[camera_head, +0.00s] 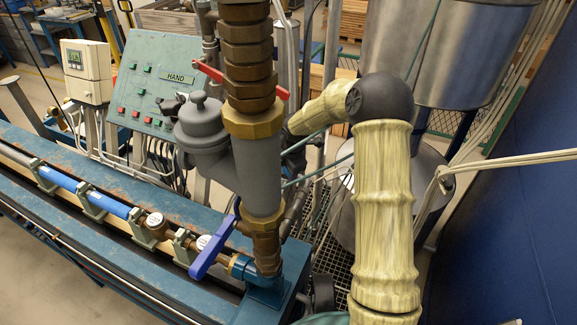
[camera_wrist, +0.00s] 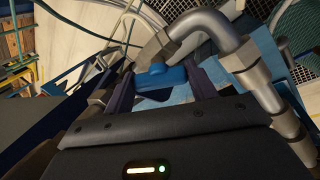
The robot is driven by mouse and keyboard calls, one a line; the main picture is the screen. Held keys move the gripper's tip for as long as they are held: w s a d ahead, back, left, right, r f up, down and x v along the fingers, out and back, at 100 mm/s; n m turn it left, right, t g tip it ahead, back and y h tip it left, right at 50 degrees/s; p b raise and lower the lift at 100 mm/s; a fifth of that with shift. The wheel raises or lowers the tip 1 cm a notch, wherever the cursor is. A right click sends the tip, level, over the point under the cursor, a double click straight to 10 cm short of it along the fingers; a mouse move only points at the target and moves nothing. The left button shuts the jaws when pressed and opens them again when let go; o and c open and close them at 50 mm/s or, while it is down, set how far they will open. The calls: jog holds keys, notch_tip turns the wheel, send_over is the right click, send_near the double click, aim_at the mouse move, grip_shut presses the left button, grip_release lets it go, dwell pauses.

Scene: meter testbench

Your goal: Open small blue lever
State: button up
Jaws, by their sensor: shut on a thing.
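A small blue lever (camera_wrist: 160,76) shows in the wrist view, between the two dark fingers of my gripper (camera_wrist: 164,86). The fingers stand on either side of it and are shut on it. Part of the lever is hidden by the fingers and the gripper body. In the head view my forearm reaches left behind the thick grey and brass pipe, so my gripper and this lever cannot be made out there. A larger blue lever (camera_head: 215,246) hangs tilted on the brass fitting at the pipe's foot, apart from my arm.
The upright pipe (camera_head: 258,175) stands left of my arm, with a red lever (camera_head: 207,70) behind it. A control panel (camera_head: 160,85) and metal tanks (camera_head: 450,50) stand further back. In the wrist view, a bent grey pipe (camera_wrist: 225,30) runs close to the right finger.

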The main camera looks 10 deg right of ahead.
jog(key=shift+s+a+f, duration=0.1)
jog(key=shift+s+f, duration=0.05)
jog(key=shift+f, duration=0.05)
jog(key=o, duration=1)
jog(key=shift+r, duration=0.1)
jog(key=shift+r, duration=0.45)
jog(key=b+v, duration=0.2)
jog(key=v, duration=0.9)
jog(key=shift+r, duration=0.1)
jog(key=shift+c, duration=0.6)
